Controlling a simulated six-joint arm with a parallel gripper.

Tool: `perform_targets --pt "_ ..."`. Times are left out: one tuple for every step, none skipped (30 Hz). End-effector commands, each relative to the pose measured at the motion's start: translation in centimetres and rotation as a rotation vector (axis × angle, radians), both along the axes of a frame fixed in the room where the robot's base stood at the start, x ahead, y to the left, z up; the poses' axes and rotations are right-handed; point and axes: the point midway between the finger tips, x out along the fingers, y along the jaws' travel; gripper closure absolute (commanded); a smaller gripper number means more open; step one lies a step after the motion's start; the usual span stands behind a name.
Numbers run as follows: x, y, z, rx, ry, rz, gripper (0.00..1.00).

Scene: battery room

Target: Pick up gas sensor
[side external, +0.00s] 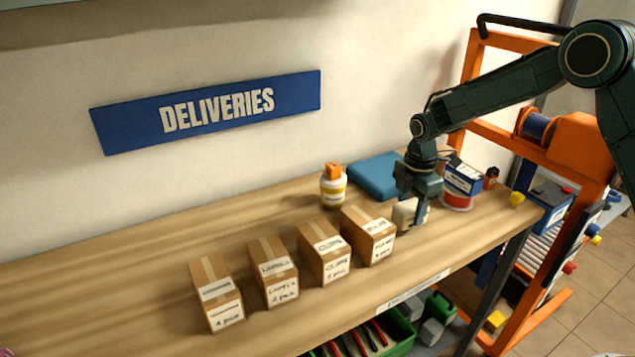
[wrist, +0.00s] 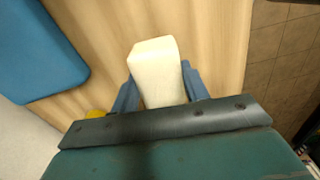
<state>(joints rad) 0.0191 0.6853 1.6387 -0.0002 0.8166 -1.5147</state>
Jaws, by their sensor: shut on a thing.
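The gas sensor appears to be the cream-white block in my gripper; no label on it is readable. It shows in the wrist view (wrist: 156,70) between the two blue-grey fingers, and in the side view (side external: 404,213) low beside the fingers. My gripper (side external: 413,212) points down at the right part of the wooden bench and is shut on the white block. In the wrist view my gripper (wrist: 158,88) has a finger on each side of the block. I cannot tell whether the block touches the bench.
Several cardboard boxes (side external: 323,254) stand in a row left of my gripper. A white and yellow bottle (side external: 333,188) and a blue flat case (side external: 376,176) are behind. A red and blue container (side external: 461,186) is close right. The bench (side external: 120,270) is clear at left.

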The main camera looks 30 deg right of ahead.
Motion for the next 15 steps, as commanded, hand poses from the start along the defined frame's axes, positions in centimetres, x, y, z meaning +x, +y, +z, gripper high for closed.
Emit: perform_targets --pt "0.1 0.0 0.9 0.000 -0.004 0.000 0.79" --pt "0.1 0.0 1.5 0.000 -0.005 0.000 0.79" --pt "0.1 0.0 2.1 0.000 -0.004 0.000 0.79" --pt "0.1 0.0 2.7 0.000 -0.005 0.000 0.79" --pt "0.1 0.0 3.3 0.000 -0.005 0.000 0.79" --pt "0.1 0.0 4.2 0.000 -0.006 0.000 0.79" --pt "0.1 0.0 4.8 0.000 -0.006 0.000 0.79" --pt "0.1 0.0 5.5 0.000 -0.006 0.000 0.79" --pt "0.1 0.0 6.3 0.000 -0.005 0.000 0.79" --pt "0.1 0.0 7.0 0.000 -0.006 0.000 0.79" --pt "0.1 0.0 7.7 0.000 -0.006 0.000 0.79" --pt "0.1 0.0 8.6 0.000 -0.005 0.000 0.79" --pt "0.1 0.0 9.2 0.000 -0.006 0.000 0.79" --pt "0.1 0.0 9.9 0.000 -0.005 0.000 0.79" --pt "0.1 0.0 10.7 0.000 -0.005 0.000 0.79"
